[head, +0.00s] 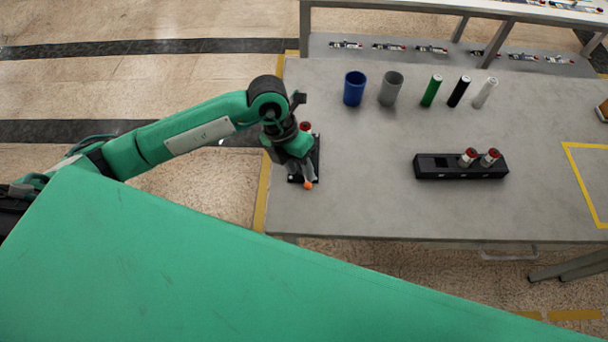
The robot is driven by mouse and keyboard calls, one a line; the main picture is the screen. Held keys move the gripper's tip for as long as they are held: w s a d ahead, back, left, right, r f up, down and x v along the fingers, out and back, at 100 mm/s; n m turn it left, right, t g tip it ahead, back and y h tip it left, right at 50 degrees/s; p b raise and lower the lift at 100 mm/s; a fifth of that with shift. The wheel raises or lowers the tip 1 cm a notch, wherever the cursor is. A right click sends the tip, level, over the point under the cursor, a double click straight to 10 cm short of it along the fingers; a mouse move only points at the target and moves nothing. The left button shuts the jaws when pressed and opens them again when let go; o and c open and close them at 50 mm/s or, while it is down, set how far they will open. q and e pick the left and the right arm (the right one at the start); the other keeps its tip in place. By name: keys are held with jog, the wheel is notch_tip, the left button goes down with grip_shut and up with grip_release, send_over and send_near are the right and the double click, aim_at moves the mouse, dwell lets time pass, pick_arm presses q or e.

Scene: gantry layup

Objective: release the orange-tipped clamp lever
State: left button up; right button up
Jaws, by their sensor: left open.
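The clamp lever's orange tip (308,186) shows near the left end of the grey table, at the near side of a small black base plate (317,160). My left gripper (308,176) points down over this plate, right beside the orange tip. It is open. The gripper and wrist hide most of the lever and the clamp, so I cannot tell whether the fingers touch the lever. A red-capped part (305,127) shows just behind my wrist. My right gripper is not in view.
On the grey table (375,205) stand a blue cup (355,88), a grey cup (391,88) and green, black and white cylinders (431,91). A black holder (440,172) with two red-capped parts is at the right. The table's middle is clear.

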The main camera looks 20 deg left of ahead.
aim_at(306, 184)
pick_arm(q)
jog(key=x, duration=0.3)
jog(key=shift+d+f, duration=0.1)
jog(key=shift+f, duration=0.2)
jog(key=shift+d+f, duration=0.1)
jog(key=shift+f, duration=0.25)
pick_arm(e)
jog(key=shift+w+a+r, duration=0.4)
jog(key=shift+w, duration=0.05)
pick_arm(q)
jog(key=shift+c, duration=0.3)
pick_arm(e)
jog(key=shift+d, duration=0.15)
